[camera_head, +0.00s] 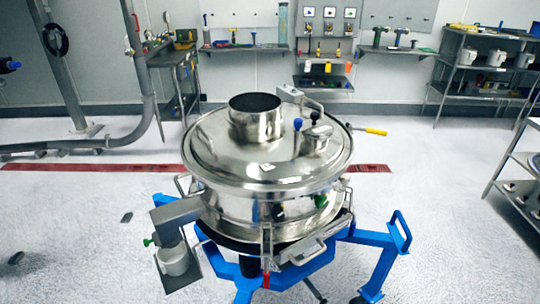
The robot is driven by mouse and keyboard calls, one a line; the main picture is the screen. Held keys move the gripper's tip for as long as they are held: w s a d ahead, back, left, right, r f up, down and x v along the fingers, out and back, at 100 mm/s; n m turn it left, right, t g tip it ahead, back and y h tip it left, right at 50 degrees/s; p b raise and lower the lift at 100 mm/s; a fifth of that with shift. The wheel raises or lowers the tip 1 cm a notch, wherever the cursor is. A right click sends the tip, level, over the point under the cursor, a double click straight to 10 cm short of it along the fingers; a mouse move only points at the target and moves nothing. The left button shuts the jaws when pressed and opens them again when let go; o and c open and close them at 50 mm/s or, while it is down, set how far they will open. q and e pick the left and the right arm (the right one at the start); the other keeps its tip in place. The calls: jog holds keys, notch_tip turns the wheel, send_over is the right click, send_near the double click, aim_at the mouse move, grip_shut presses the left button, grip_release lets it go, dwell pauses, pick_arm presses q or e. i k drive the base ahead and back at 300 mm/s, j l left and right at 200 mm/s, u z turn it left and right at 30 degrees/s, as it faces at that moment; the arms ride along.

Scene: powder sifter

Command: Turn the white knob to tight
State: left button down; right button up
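A round steel powder sifter (265,165) stands in the middle of the head view on a blue wheeled frame (370,238). It has an open-topped steel collar (256,122) on its lid. A blue knob (298,124) sits upright on the lid. A green knob (320,200) shows low on the sifter's side, and another green knob (147,242) is beside the outlet spout (177,214). I cannot make out a white knob in this view; it may be hidden or too small. Neither of my grippers is in view.
A white container (174,260) sits under the spout. A yellow-handled lever (370,131) sticks out right of the sifter. A shelf rack (520,180) stands at the right edge, a workbench (175,60) at the back left. Small dark objects lie on the floor left; the floor at front right is clear.

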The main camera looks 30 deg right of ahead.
aim_at(345, 180)
jog(key=z, duration=0.85)
jog(key=k+j, duration=0.1)
jog(key=k, duration=0.15)
